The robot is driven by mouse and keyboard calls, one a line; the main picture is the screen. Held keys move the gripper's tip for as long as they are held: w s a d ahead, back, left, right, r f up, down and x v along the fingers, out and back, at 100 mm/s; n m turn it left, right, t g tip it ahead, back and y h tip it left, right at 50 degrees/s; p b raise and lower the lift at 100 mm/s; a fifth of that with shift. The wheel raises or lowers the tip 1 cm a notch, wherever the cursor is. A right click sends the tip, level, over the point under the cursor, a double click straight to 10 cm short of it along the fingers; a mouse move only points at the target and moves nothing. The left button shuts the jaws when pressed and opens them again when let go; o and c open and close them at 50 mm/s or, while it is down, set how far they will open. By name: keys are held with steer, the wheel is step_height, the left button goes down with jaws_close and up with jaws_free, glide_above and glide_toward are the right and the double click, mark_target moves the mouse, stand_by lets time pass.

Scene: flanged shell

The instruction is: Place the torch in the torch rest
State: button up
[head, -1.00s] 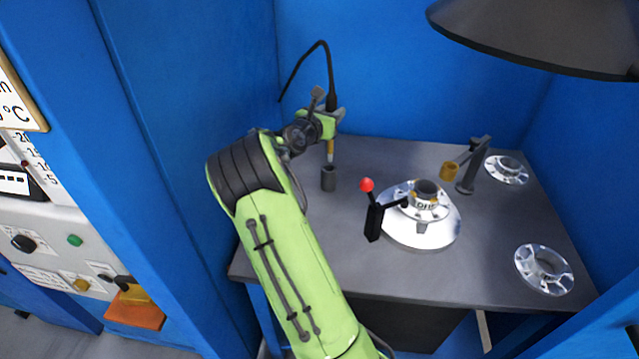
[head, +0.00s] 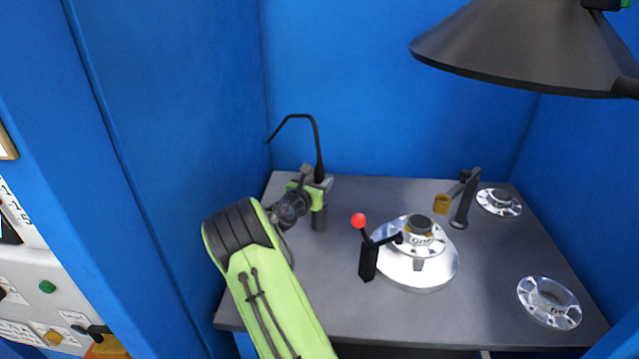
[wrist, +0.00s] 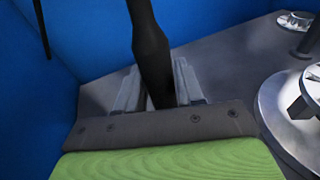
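The torch has a black handle (head: 319,165) with a bent black neck or hose above it. In the wrist view the handle (wrist: 149,45) runs down between the two grey fingers. My gripper (head: 316,192) is shut on the torch and holds it about upright at the back left of the table. A dark round cup (head: 319,220), which looks like the torch rest, stands directly below my gripper. The torch's lower end is hidden by the gripper and the cup, so I cannot tell how deep it sits.
The grey table (head: 320,275) carries a flanged shell (head: 418,262) with a black clamp with a red knob (head: 366,250) beside it. A black post (head: 467,200) with a brass piece (head: 441,204) stands behind. Flange rings (head: 549,302) lie at right. A dark lamp shade (head: 520,55) hangs above.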

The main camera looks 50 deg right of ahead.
steer(key=o, duration=0.4)
steer(key=shift+a+r, duration=0.2)
steer(key=shift+a, duration=0.1)
steer(key=s+a+r+m+y, duration=0.2)
steer(key=s+a+m+y, duration=0.3)
steer(key=a, duration=0.8)
steer(key=s+a+r+m+y+p, duration=0.1)
steer(key=s+a+r+m+y, duration=0.2)
steer(key=s+a+m, duration=0.6)
steer(key=s+a+r+m+y, duration=0.2)
steer(key=s+a+m+y, duration=0.5)
steer(key=s+a, duration=0.8)
steer(key=shift+s+a+r+m+t+y, duration=0.1)
steer(key=shift+a+m+t+y, duration=0.05)
steer(key=shift+a, duration=0.45)
steer(key=shift+s+a+r+m+t+y, duration=0.1)
steer(key=shift+a+m+t+y, duration=0.05)
steer(key=shift+a, duration=0.45)
